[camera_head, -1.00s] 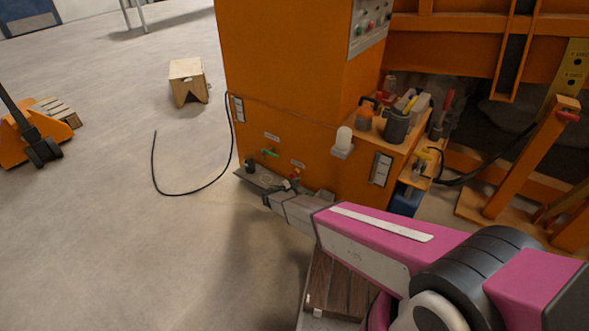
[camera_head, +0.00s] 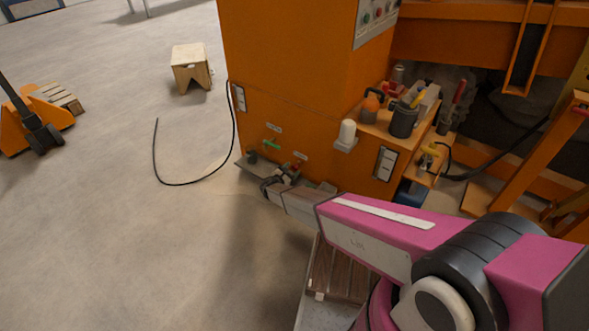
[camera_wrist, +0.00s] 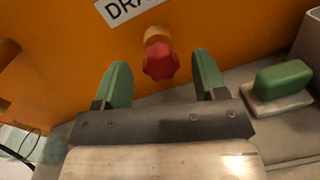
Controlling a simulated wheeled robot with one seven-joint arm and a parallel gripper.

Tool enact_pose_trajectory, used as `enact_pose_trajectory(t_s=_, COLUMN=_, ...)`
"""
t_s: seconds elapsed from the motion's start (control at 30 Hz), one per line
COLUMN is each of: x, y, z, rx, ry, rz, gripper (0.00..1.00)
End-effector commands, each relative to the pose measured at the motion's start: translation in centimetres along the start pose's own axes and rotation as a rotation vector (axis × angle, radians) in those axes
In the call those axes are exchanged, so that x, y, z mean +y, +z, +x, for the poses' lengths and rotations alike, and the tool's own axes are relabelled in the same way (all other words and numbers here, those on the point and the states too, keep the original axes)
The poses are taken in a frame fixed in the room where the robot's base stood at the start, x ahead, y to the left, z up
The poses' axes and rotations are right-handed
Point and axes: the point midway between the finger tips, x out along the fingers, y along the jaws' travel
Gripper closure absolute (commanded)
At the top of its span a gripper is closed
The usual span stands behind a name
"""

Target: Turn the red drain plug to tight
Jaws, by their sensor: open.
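The red drain plug (camera_wrist: 161,60) sticks out of the orange cabinet wall on a short brass-coloured stub, just below a white label (camera_wrist: 128,10) whose visible letters read "DRA". In the wrist view my gripper (camera_wrist: 163,80) is open, with its two green-padded fingers on either side of the plug's line. The plug shows between and slightly beyond the fingertips, and I see no finger touching it. In the head view my gripper (camera_head: 279,178) is low at the cabinet's front, and the plug (camera_head: 296,167) is small and partly hidden behind it.
A green block on a pale base (camera_wrist: 283,80) sits right of the fingers on a grey ledge. A green handle (camera_head: 271,145) is left of the plug on the cabinet (camera_head: 290,90). A black cable (camera_head: 190,183) lies on the floor. Open floor spreads to the left.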

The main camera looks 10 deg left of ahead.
Motion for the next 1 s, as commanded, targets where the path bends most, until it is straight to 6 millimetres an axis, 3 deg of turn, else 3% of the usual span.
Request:
enact_pose_trajectory(t_s=0.2, x=0.0, y=0.0, z=1.9, rx=0.0, ry=0.001, rz=0.0, gripper=0.35)
enact_pose_trajectory(t_s=0.53, x=0.0, y=0.0, z=2.2, rx=0.0, ry=0.0, rz=0.0, gripper=0.35)
enact_pose_trajectory(t_s=0.57, x=0.0, y=0.0, z=2.2, rx=0.0, ry=0.0, rz=0.0, gripper=0.42)
enact_pose_trajectory(t_s=0.7, x=0.0, y=0.0, z=2.2, rx=0.0, ry=0.0, rz=0.0, gripper=0.84)
enact_pose_trajectory(t_s=1.0, x=0.0, y=0.0, z=2.2, rx=0.002, ry=-0.001, rz=0.019, gripper=0.84)
